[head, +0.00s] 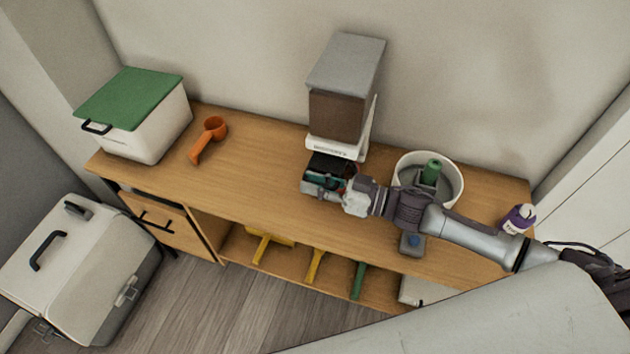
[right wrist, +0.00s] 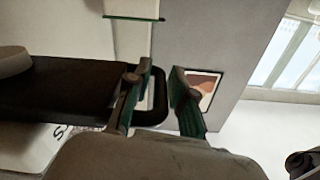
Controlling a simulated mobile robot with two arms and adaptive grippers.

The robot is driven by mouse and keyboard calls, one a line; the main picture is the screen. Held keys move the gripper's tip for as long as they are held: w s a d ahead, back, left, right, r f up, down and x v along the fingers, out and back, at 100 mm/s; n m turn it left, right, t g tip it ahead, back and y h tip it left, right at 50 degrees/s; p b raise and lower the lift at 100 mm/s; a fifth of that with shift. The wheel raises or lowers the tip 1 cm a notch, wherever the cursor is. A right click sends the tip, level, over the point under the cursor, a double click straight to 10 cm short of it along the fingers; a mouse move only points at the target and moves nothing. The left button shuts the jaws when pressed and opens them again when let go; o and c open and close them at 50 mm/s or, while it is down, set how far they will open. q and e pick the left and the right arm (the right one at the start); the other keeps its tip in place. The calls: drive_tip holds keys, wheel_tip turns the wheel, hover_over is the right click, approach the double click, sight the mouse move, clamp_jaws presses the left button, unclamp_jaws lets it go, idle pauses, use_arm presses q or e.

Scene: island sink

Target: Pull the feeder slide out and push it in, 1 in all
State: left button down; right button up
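The feeder (head: 345,85) stands against the wall at the back of the wooden bench, with a grey lid, a brown front and a white base. Its dark slide (head: 330,165) shows at the foot of the base. In the right wrist view the black slide (right wrist: 70,88) ends in a loop-shaped handle (right wrist: 160,97). My right gripper (head: 322,180) is at the slide's front. In the wrist view its teal-padded fingers (right wrist: 160,100) are apart, one on each side of the handle's end bar, with a gap visible. The gripper partly hides the slide in the head view. My left gripper is out of view.
A white bin (head: 440,165) with a green item inside stands beside my right arm, near a purple-capped bottle (head: 518,219). An orange scoop (head: 209,138) and a green-lidded box (head: 140,115) are at left.

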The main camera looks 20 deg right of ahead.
drive_tip(key=v, duration=1.2)
